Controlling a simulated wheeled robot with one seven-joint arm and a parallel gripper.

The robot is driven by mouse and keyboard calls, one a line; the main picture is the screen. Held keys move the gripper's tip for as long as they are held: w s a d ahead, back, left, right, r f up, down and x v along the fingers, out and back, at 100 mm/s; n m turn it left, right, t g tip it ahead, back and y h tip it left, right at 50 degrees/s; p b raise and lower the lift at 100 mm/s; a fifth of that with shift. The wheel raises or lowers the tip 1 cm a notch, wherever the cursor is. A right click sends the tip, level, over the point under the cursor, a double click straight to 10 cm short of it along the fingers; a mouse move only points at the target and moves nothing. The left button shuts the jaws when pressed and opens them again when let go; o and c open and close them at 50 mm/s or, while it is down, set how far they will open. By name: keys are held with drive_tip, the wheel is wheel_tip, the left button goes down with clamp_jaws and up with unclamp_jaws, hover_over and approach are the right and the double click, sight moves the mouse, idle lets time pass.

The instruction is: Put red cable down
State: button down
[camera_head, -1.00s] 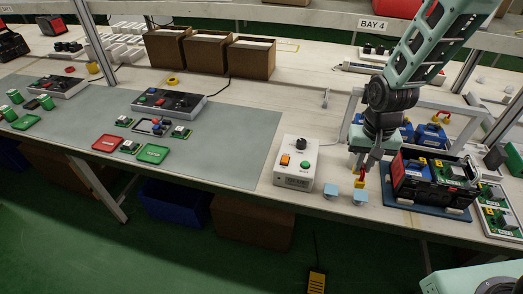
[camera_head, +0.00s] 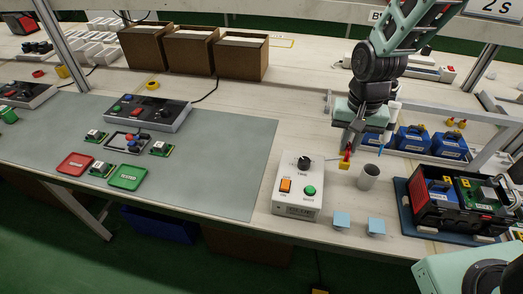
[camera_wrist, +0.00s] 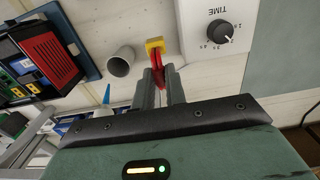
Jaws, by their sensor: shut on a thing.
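My gripper (camera_head: 350,142) is shut on the red cable (camera_head: 347,155), a short red piece with a yellow end (camera_head: 344,165) pointing down. It is held between the timer box (camera_head: 299,190) on the left and a grey cup (camera_head: 368,177) on the right. In the wrist view the red cable (camera_wrist: 158,68) lies between the two fingers of my gripper (camera_wrist: 159,78), with its yellow end beyond their tips. I cannot tell whether the yellow end touches the table.
Two light blue blocks (camera_head: 342,220) stand near the front edge. An open black case (camera_head: 440,212) sits on a blue mat at right. Blue boxes (camera_head: 412,139) stand behind. Some bare white table (camera_head: 325,232) shows around the cup and blocks.

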drive_tip(key=shift+w, duration=0.2)
wheel_tip(320, 180, down, 10)
drive_tip(key=shift+r, duration=0.1)
idle(0.3)
drive_tip(key=shift+f, duration=0.3)
drive_tip(key=c, duration=1.4)
unclamp_jaws()
drive_tip(key=shift+r, duration=0.1)
drive_tip(key=shift+c, duration=0.2)
